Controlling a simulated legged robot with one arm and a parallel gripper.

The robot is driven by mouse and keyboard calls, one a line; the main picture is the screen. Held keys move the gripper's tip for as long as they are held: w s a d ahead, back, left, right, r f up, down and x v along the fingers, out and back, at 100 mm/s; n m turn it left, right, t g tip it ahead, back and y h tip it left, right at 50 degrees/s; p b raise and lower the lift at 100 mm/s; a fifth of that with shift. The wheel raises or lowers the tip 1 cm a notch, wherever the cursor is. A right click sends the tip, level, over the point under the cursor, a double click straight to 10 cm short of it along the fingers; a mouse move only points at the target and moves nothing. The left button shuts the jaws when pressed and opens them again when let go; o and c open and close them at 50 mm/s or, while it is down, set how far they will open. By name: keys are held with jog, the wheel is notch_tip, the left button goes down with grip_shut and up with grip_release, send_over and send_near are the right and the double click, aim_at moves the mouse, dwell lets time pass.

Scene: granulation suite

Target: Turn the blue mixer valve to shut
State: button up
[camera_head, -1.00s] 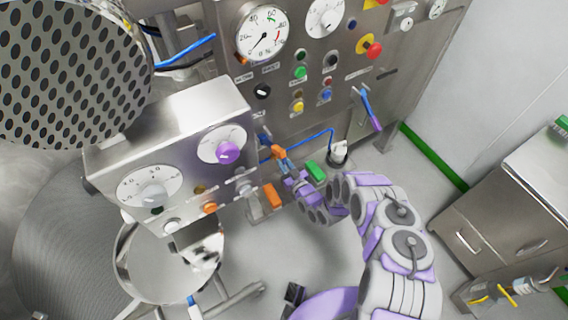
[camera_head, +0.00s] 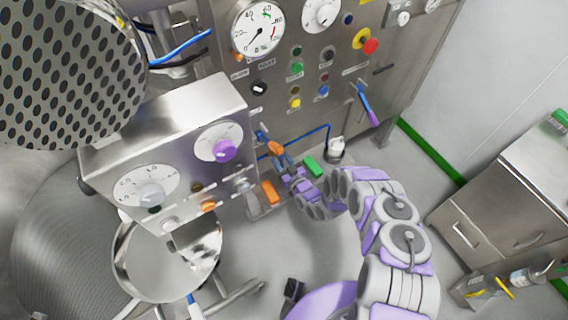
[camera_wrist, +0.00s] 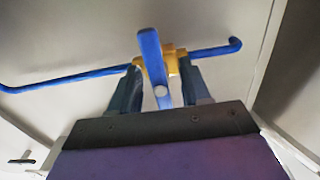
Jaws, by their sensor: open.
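The mixer valve shows in the wrist view as a blue lever (camera_wrist: 152,55) on a yellow-orange body (camera_wrist: 178,62). The lever stands nearly upright in that picture, crossing the line of the blue pipe (camera_wrist: 65,81). My gripper (camera_wrist: 160,82) is open, one dark finger on each side of the lever's lower part. I cannot tell whether either finger touches it. In the head view the valve's orange body (camera_head: 275,147) is small and low at the machine's front, and my gripper (camera_head: 284,162) is right at it.
A steel control box (camera_head: 168,165) with a purple knob (camera_head: 224,150) stands close left of my gripper. Orange (camera_head: 270,192) and green (camera_head: 313,167) blocks flank my wrist. A purple-and-blue lever (camera_head: 366,105) hangs on the panel to the right. A steel cabinet (camera_head: 500,205) stands far right.

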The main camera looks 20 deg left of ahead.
jog(key=p+v, duration=0.1)
jog(key=v, duration=1.6)
jog(key=shift+s, duration=0.2)
jog(key=shift+d, duration=0.1)
jog(key=w+d+r+n+g+h, duration=0.1)
jog(key=w+d+r+g+h, duration=0.2)
jog(key=w+d, duration=0.35)
jog(key=w+d+r+h, duration=0.3)
jog(key=w+d+h, duration=0.1)
jog(key=w+d, duration=0.25)
jog(key=s+d+r+m+g+h, duration=0.1)
jog(key=d+r+m+h, duration=0.15)
jog(key=d+r, duration=0.5)
jog(key=d+r+m+g+h, duration=0.1)
jog(key=d+r+h, duration=0.3)
jog(key=r, duration=0.6)
jog(key=s+d+r+m+g+h, duration=0.2)
jog(key=s+d+r+m+g, duration=0.15)
jog(key=s+r, duration=1.25)
jog(key=s+a+r+m+g+y, duration=0.1)
jog(key=s+a+r+m+g, duration=0.1)
jog(key=s, duration=1.1)
jog(key=s+a+r+m+g, duration=0.1)
jog(key=s+a+r+g, duration=0.2)
jog(key=s, duration=1)
notch_tip(320, 180, up, 2)
jog(key=shift+a+r+m+y, duration=0.1)
jog(key=shift+a+m+y, duration=0.3)
jog(key=shift+a, duration=0.1)
